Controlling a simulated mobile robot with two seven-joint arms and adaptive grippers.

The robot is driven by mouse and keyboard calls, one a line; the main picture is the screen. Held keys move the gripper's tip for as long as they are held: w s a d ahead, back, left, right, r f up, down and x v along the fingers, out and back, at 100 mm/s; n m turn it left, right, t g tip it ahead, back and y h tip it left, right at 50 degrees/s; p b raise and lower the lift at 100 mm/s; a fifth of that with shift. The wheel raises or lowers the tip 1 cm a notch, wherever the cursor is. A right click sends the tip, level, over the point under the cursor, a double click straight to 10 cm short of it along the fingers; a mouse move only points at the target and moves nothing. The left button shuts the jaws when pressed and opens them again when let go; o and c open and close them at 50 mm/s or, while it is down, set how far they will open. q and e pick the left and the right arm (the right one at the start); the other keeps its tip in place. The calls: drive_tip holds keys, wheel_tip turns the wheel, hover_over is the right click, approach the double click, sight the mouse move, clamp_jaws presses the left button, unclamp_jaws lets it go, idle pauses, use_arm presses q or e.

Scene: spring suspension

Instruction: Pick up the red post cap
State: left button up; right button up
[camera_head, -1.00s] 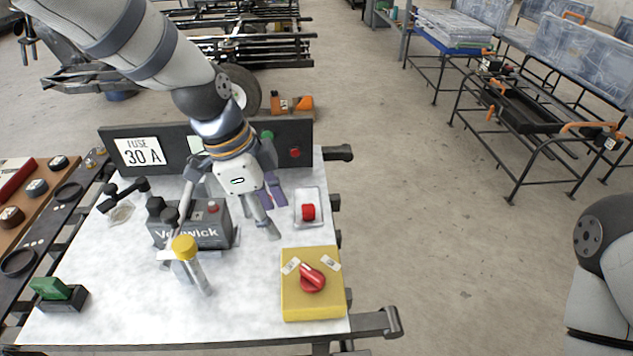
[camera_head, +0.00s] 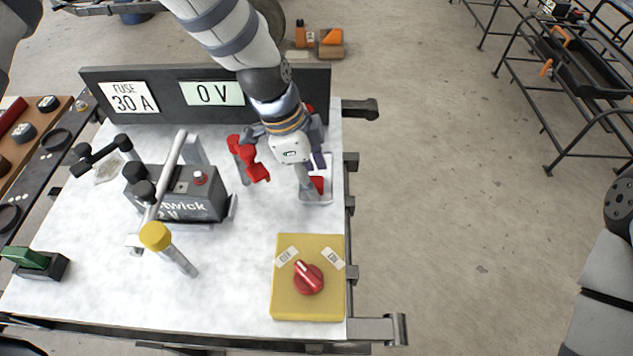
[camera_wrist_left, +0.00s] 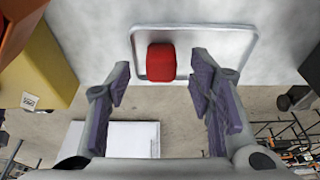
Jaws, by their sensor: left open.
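The red post cap (camera_head: 318,185) sits in a shallow pale tray (camera_head: 322,201) at the right side of the table, partly hidden by my left gripper (camera_head: 312,174) in the head view. In the left wrist view the cap (camera_wrist_left: 161,62) is a rounded red block inside the tray rim (camera_wrist_left: 230,70). My left gripper (camera_wrist_left: 161,85) is open and empty there. The cap lies between and just beyond its two purple-padded fingers, with no visible contact. My right gripper is out of view.
A battery box (camera_head: 195,195) with a red clamp (camera_head: 247,158) beside it stands left of my gripper. A yellow switch box (camera_head: 285,303) with a red knob is in front of the tray. A dark panel (camera_head: 165,97) stands behind. The table's front middle is clear.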

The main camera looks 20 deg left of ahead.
use_arm(q)
drive_tip(key=shift+w+d+f, duration=0.1)
drive_tip(key=shift+d+f, duration=0.05)
drive_tip(key=shift+f, duration=0.4)
drive_tip(key=shift+r, duration=0.1)
drive_tip(key=c, duration=0.9)
drive_tip(key=shift+r, duration=0.1)
